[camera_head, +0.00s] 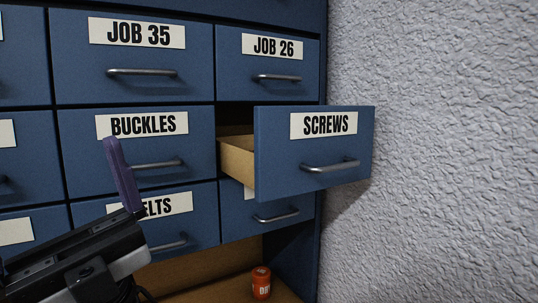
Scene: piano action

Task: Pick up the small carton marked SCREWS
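The label SCREWS shows on a blue drawer (313,153) in the cabinet's right column, not on a carton. This drawer is pulled out, and its pale wooden side (238,160) shows at the left. Its inside is hidden behind the front panel, and I see no carton. My gripper (122,174) is at the lower left, in front of the BUCKLES and lower drawers and left of the SCREWS drawer. Only one purple finger shows clearly, so its opening cannot be judged. I see nothing held.
Shut drawers marked JOB 35 (135,90), JOB 26 (271,91) and BUCKLES (200,150) surround the open one. A partly covered label reads ELTS (170,204). A small orange-red container (261,284) stands below on a wooden surface. A rough grey wall (450,150) bounds the right side.

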